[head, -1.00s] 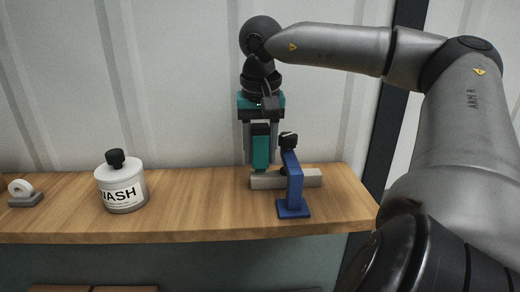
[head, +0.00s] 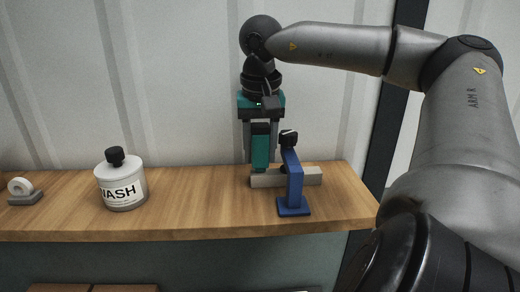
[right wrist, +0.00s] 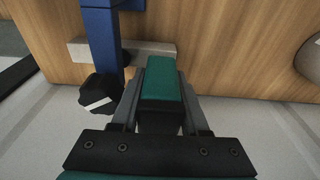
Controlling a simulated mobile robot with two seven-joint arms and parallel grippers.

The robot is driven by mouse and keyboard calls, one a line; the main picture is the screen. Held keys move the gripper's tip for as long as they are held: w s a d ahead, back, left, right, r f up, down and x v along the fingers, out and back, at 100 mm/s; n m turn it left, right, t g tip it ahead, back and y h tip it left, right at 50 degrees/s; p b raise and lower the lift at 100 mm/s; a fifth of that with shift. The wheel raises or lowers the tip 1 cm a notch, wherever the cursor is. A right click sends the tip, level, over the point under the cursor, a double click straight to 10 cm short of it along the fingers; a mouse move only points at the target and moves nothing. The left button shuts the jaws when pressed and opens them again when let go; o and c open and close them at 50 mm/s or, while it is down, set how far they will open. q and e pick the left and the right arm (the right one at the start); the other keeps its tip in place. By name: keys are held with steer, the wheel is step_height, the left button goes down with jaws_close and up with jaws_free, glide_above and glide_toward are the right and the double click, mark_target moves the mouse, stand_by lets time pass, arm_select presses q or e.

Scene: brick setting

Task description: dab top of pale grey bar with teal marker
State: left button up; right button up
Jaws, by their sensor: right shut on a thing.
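The teal marker (head: 261,150) is upright between the fingers of my right gripper (head: 260,158), which is shut on it. The marker also shows in the right wrist view (right wrist: 163,82). Its lower end is at the left part of the pale grey bar (head: 268,180); I cannot tell whether they touch. The bar lies on the wooden bench and also shows in the right wrist view (right wrist: 150,52). A blue stand (head: 295,188) with a black knob (head: 289,138) stands in front of the bar and hides its middle. My left gripper is not in view.
A white bottle (head: 122,187) with a black cap stands left on the bench (head: 200,205). A tape roll on a grey holder (head: 24,191) is at the far left. The bench between bottle and bar is clear. A ribbed wall (head: 180,80) rises behind.

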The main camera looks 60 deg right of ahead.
mark_target(260, 124)
steer(key=shift+f, duration=0.4)
stand_by(1.1)
step_height(260, 124, up, 7)
steer(key=p, duration=0.6)
steer(key=shift+r, duration=0.1)
stand_by(0.4)
